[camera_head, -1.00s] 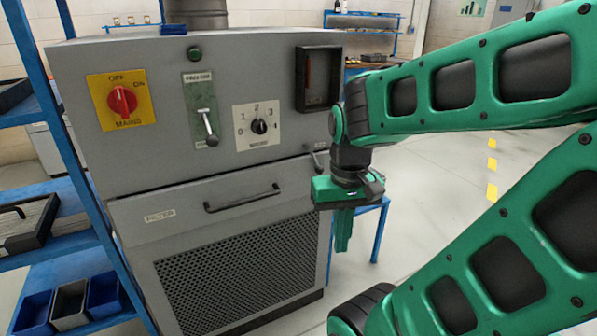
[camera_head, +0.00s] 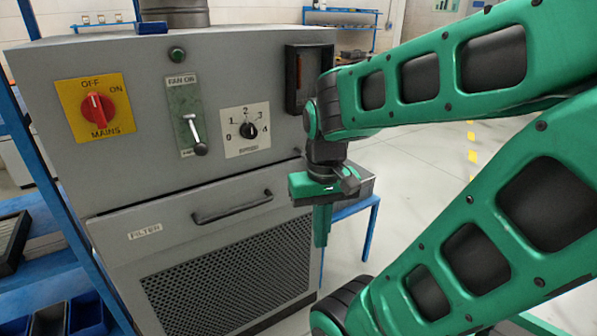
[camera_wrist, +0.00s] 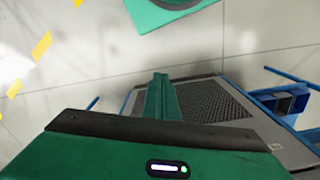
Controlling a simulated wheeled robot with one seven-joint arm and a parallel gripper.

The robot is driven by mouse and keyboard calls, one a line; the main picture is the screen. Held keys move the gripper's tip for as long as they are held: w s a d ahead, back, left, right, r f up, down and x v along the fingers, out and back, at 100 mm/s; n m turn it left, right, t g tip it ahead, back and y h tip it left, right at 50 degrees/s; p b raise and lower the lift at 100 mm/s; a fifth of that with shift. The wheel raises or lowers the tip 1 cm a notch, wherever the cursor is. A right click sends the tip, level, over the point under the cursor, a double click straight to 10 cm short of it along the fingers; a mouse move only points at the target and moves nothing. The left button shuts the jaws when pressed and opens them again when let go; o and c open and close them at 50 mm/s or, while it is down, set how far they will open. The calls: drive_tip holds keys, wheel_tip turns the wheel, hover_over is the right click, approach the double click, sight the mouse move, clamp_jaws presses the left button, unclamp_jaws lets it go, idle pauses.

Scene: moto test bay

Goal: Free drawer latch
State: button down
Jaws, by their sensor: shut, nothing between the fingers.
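The grey cabinet's filter drawer (camera_head: 165,232) is shut, with a black bar handle (camera_head: 232,207) and a FILTER label. A small latch lever near the drawer's upper right corner is mostly hidden behind my wrist in the head view. My gripper (camera_head: 321,243) hangs fingers-down in front of the cabinet's right edge, lower than the handle and to its right. Its green fingers are together and empty; they also show in the wrist view (camera_wrist: 161,97), with the cabinet's perforated grille (camera_wrist: 212,99) beyond them. I cannot tell whether they touch the cabinet.
Above the drawer are a red mains knob (camera_head: 98,108), a fan lever (camera_head: 194,135) and a numbered dial (camera_head: 248,130). A blue rack with bins (camera_head: 87,313) stands at the left. A low blue stand (camera_head: 358,208) is behind my gripper. Floor on the right is open.

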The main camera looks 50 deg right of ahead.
drive_tip(key=w+d+r+n+t+h, duration=0.1)
drive_tip(key=w+d+n+t+h, duration=0.1)
drive_tip(key=w+d, duration=0.6)
drive_tip(key=w+d+r+n+t+h, duration=0.1)
drive_tip(key=w+d+h, duration=0.3)
drive_tip(key=w, duration=1.2)
drive_tip(key=d+n+t, duration=0.1)
drive_tip(key=d, duration=0.3)
drive_tip(key=shift+r, duration=0.15)
drive_tip(key=shift+w+d, duration=0.1)
drive_tip(key=shift+w, duration=0.05)
drive_tip(key=w+d+f, duration=0.3)
drive_tip(key=d+f, duration=0.5)
drive_tip(key=shift+d+f, duration=0.3)
drive_tip(key=shift+f, duration=0.05)
drive_tip(key=shift+s, duration=0.1)
